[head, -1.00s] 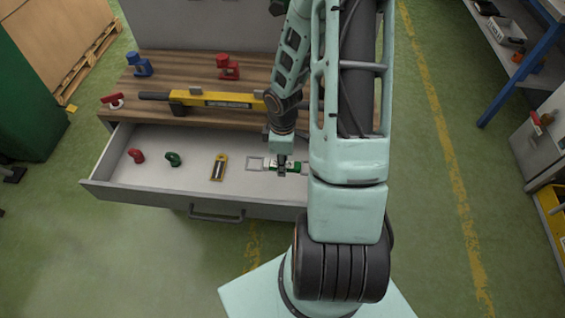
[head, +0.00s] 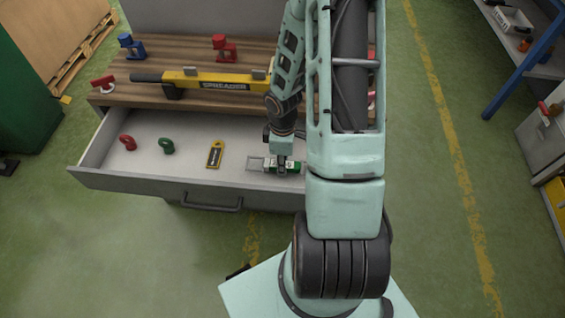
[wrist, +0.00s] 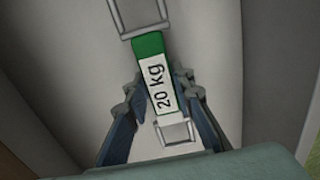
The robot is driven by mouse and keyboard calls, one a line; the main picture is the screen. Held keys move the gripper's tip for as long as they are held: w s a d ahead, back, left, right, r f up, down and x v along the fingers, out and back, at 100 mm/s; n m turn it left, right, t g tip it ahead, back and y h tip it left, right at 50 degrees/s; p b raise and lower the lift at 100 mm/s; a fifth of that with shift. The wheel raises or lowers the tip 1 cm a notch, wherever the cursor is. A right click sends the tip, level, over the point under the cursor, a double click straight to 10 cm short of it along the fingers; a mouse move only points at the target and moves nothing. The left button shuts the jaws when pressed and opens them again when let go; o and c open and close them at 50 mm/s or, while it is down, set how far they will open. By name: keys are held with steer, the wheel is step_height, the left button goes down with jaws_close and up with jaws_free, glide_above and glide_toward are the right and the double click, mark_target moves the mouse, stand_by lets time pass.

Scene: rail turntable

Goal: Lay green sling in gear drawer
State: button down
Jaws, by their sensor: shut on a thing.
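The green sling (wrist: 148,45) has a white "20 kg" label and a metal rectangular ring at each end in the wrist view. My gripper (wrist: 160,90) is shut on its middle. In the head view the sling (head: 296,168) shows between the jaws of my gripper (head: 283,168), low inside the open gear drawer (head: 120,180). One ring (head: 256,164) points left. I cannot tell whether the sling touches the drawer floor. Its right end is hidden by my arm in the head view.
The drawer also holds a red shackle (head: 127,143), a green shackle (head: 166,147) and a yellow-and-black piece (head: 214,154). A yellow spreader beam (head: 220,82) and red and blue clamps (head: 224,48) stand on the wooden top above.

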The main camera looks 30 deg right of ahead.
steer(key=shift+f, duration=0.35)
steer(key=c, duration=1.6)
jaws_free()
steer(key=shift+o, duration=0.4)
steer(key=o, duration=0.6)
steer(key=shift+c, duration=0.2)
steer(key=shift+r, duration=0.1)
steer(key=shift+r+p, duration=3.15)
steer(key=shift+r, duration=0.3)
